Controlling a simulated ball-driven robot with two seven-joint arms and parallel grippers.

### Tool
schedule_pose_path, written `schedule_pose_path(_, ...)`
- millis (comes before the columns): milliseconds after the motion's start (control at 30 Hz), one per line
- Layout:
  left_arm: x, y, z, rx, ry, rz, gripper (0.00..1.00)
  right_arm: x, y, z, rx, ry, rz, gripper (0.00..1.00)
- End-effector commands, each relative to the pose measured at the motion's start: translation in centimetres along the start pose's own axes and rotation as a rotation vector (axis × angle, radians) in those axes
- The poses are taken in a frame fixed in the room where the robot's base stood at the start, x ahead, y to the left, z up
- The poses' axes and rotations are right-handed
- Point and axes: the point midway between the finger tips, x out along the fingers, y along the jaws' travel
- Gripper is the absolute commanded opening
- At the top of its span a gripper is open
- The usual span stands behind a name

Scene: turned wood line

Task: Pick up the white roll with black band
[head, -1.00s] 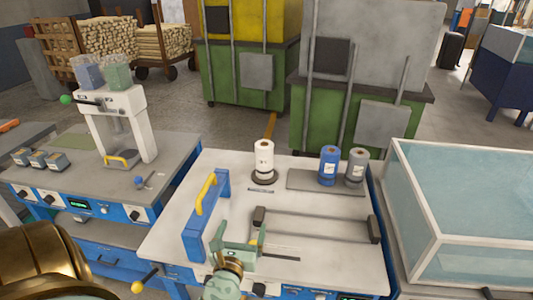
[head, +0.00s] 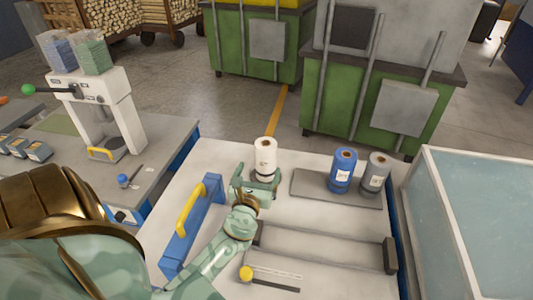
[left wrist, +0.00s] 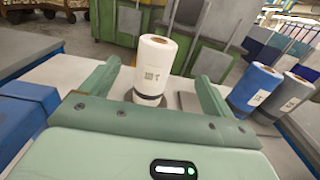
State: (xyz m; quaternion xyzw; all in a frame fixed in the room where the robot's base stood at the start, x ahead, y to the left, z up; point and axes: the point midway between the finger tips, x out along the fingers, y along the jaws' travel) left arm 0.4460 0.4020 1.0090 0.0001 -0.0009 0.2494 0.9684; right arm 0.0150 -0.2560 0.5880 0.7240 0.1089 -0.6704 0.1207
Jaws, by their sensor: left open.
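The white roll with black band (head: 265,155) stands upright on a dark round base at the back of the white worktable (head: 220,240). In the left wrist view the roll (left wrist: 155,62) shows a printed label and a dark band near its foot. My left gripper (head: 257,178) is open, just in front of the roll. In the left wrist view its fingers lie on either side of the roll's lower part, with a gap on each side. I cannot tell how far the fingers reach around it. My right gripper is not in view.
A blue roll (head: 343,170) and a grey roll (head: 375,174) stand on a grey plate (head: 310,188) to the right. A blue frame with a yellow handle (head: 188,208) stands left of my arm. A glass-topped case (head: 490,215) borders the table's right.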

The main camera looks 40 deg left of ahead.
Motion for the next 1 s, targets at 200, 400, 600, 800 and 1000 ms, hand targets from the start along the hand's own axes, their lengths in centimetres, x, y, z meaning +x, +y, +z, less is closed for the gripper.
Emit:
schedule_pose_path(200,4.3,0.0,-0.1,0.0,0.0,-0.001,0.88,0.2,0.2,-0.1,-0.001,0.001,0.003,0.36)
schedule_pose_path(400,6.0,0.1,0.1,0.001,-0.001,0.0,0.88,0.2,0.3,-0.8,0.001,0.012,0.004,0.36)
schedule_pose_path(600,9.2,0.3,0.4,0.001,-0.001,0.0,0.88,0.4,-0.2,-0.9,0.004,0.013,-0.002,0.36)
schedule_pose_path(800,10.5,0.4,0.4,0.0,0.001,0.0,0.88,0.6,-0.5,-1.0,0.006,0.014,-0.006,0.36)
schedule_pose_path(1000,10.4,0.4,0.5,0.0,0.001,0.0,0.74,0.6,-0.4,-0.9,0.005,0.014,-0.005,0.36)
